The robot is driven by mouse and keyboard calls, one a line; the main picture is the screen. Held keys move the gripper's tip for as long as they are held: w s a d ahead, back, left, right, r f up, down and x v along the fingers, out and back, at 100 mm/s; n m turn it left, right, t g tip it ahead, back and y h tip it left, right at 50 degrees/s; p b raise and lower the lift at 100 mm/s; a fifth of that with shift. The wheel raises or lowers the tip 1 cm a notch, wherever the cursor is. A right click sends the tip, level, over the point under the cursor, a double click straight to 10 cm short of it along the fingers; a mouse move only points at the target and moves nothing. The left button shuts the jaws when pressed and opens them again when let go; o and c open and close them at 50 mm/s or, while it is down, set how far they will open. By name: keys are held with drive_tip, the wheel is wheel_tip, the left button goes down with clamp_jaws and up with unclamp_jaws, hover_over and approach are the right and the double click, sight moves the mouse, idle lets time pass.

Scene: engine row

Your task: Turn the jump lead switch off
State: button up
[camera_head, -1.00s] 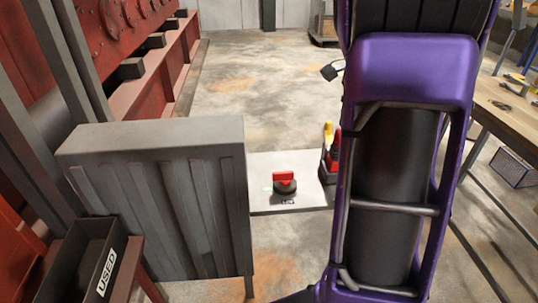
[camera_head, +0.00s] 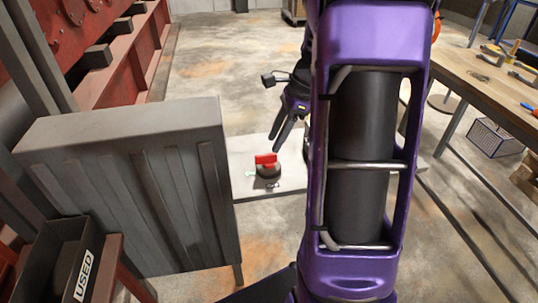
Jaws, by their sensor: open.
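The jump lead switch (camera_head: 267,166) has a red handle on a dark round base. It sits on a pale grey flat panel (camera_head: 246,188) just left of my purple arm. My gripper (camera_head: 281,143) shows above and slightly right of the switch in the picture, with its dark fingers pointing down toward it. The fingers are open and empty, and they appear apart from the switch. My arm hides the right part of the panel.
A grey ribbed metal cabinet (camera_head: 130,190) stands close on the left, with a dark bin labelled USED (camera_head: 66,255) in front of it. A wooden workbench (camera_head: 500,87) with tools stands at the right. The floor behind the panel is clear.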

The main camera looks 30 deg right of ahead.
sight(268, 154)
drive_tip(key=x, duration=0.5)
drive_tip(key=shift+f+b, duration=0.1)
drive_tip(key=shift+b, duration=0.3)
clamp_jaws()
